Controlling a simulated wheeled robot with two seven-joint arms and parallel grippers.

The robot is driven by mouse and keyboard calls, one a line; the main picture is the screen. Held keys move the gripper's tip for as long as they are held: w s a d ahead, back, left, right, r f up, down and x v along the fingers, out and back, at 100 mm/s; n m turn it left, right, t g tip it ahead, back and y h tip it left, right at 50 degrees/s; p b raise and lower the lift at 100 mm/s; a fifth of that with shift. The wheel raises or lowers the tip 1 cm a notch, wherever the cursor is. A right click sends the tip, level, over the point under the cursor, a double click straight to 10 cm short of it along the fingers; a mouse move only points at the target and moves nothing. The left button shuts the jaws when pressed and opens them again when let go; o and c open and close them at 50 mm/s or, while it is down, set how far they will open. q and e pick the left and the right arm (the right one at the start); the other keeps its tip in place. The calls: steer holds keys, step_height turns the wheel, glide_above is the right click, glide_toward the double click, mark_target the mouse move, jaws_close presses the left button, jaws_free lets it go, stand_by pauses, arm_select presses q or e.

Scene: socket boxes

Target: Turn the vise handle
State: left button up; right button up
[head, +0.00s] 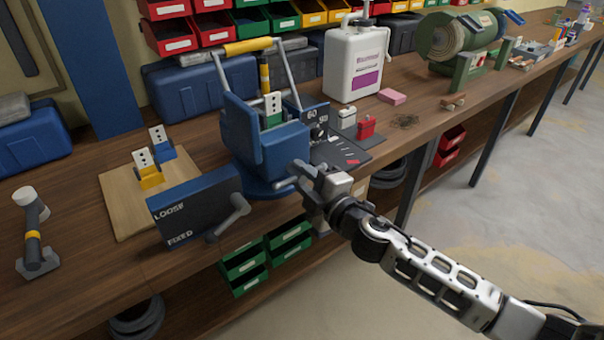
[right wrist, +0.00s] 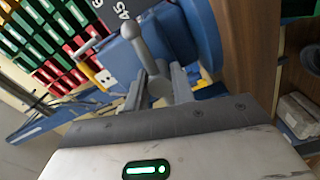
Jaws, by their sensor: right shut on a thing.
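A blue vise (head: 262,145) stands at the bench's front edge, with a white and green socket piece in its jaws. Its grey handle (head: 284,184) sticks out at the front. In the right wrist view the handle (right wrist: 138,50) is a grey bar with a rounded end, running down to a round hub between the fingers. My right gripper (head: 312,182) is shut on the handle; its fingers (right wrist: 165,86) sit on either side of the hub. The fingers partly hide the grip. My left gripper is not in view.
A dark panel (head: 190,214) marked LOOSE and FIXED, with a grey lever (head: 230,215), stands left of the vise. A wooden board (head: 118,190) holds yellow and blue socket boxes. A white canister (head: 354,62) stands behind.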

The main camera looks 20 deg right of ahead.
steer(key=o, duration=1)
steer(key=shift+b+v, duration=1.6)
steer(key=shift+v, duration=6.35)
steer(key=s+a+f+m+g+h, duration=0.1)
steer(key=s+a+f+m+g, duration=0.1)
steer(key=f+m, duration=0.3)
steer(key=s+a+f+m+g+h, duration=0.1)
steer(key=s+a+f+m+g, duration=0.1)
steer(key=f+m, duration=0.4)
steer(key=s+a+f+m+g, duration=0.2)
steer(key=s+a+f+m, duration=0.1)
steer(key=s+f+m, duration=0.2)
steer(key=shift+s+a+f+m+h+p, duration=0.15)
steer(key=shift+s+f+m+h+p, duration=0.25)
steer(key=shift+f+m, duration=0.15)
